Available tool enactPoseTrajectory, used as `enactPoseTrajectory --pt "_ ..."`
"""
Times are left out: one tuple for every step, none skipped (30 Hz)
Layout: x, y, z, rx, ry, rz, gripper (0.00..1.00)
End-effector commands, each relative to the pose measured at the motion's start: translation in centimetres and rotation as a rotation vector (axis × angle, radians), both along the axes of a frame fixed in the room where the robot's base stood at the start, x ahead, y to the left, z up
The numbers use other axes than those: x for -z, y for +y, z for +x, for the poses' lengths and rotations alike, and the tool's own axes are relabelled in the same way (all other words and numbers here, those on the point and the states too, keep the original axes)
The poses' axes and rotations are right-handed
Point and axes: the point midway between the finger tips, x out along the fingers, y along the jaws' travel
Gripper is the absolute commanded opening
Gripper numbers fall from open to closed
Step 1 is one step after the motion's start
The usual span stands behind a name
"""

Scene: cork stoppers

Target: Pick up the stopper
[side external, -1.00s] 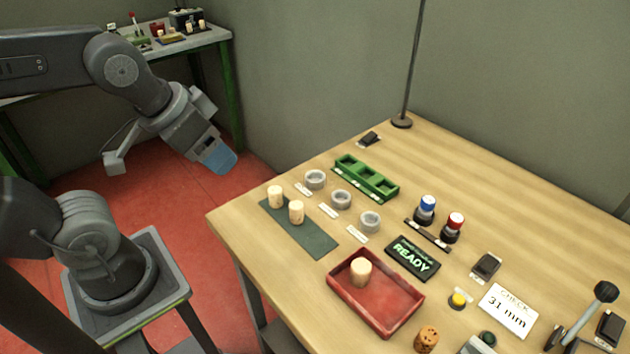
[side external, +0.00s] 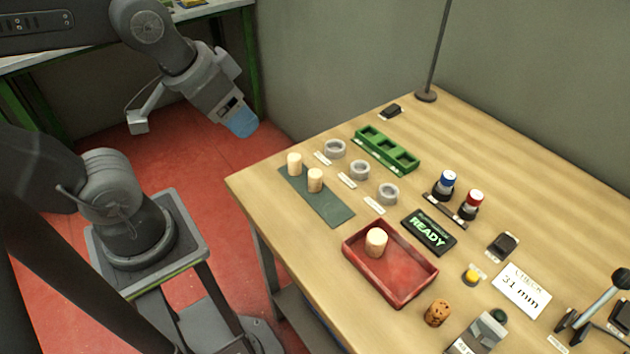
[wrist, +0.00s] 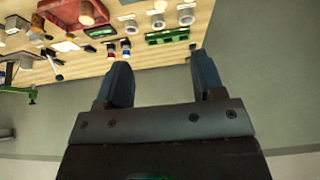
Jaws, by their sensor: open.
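Two pale cork stoppers stand upright on a dark green mat (side external: 330,207): one at the back left (side external: 294,164) and one beside it (side external: 315,181). A third pale stopper (side external: 376,242) stands in the red tray (side external: 412,287). A darker, speckled cork (side external: 438,313) sits on the bare table near the front. Which of these is the task's stopper I cannot tell. My gripper (side external: 243,124) hangs in the air left of the table, away from all of them. In the wrist view my gripper (wrist: 163,82) has its two fingers wide apart with nothing between them.
Three grey rings (side external: 360,169) stand beside the mat, with a green slotted block (side external: 387,150) behind. A lit READY sign (side external: 428,231), blue-topped and red-topped pieces (side external: 459,195) and a CHECK 31 mm card (side external: 520,290) lie right. A thin pole (side external: 438,50) rises at the back.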

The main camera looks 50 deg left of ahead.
Motion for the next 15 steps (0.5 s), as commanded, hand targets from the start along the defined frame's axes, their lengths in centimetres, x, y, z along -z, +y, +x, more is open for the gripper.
enactPoseTrajectory --pt "0.0 0.0 0.0 0.002 0.001 0.001 0.62" --pt "0.0 0.0 0.1 0.007 0.003 0.005 0.62" --pt "0.0 0.0 0.2 0.023 0.009 0.015 0.62" --pt "0.0 0.0 0.4 0.043 0.017 0.026 0.62" --pt "0.1 -0.1 0.7 0.071 0.028 0.044 0.62" --pt "0.2 -0.1 1.1 0.121 0.049 0.074 0.62" --pt "0.3 -0.2 1.6 0.170 0.066 0.101 0.62" --pt "0.5 -0.3 2.1 0.228 0.088 0.134 0.62" --pt "0.8 -0.4 2.9 0.315 0.120 0.181 0.62" --pt "1.0 -0.5 3.5 0.388 0.146 0.219 0.62" --pt "1.4 -0.6 4.2 0.466 0.174 0.257 0.62" --pt "1.8 -0.8 5.1 0.571 0.209 0.308 0.62" --pt "2.2 -1.0 5.8 0.652 0.236 0.344 0.62" --pt "2.7 -1.2 6.5 0.732 0.263 0.379 0.62" --pt "3.3 -1.4 7.4 0.841 0.299 0.423 0.62"
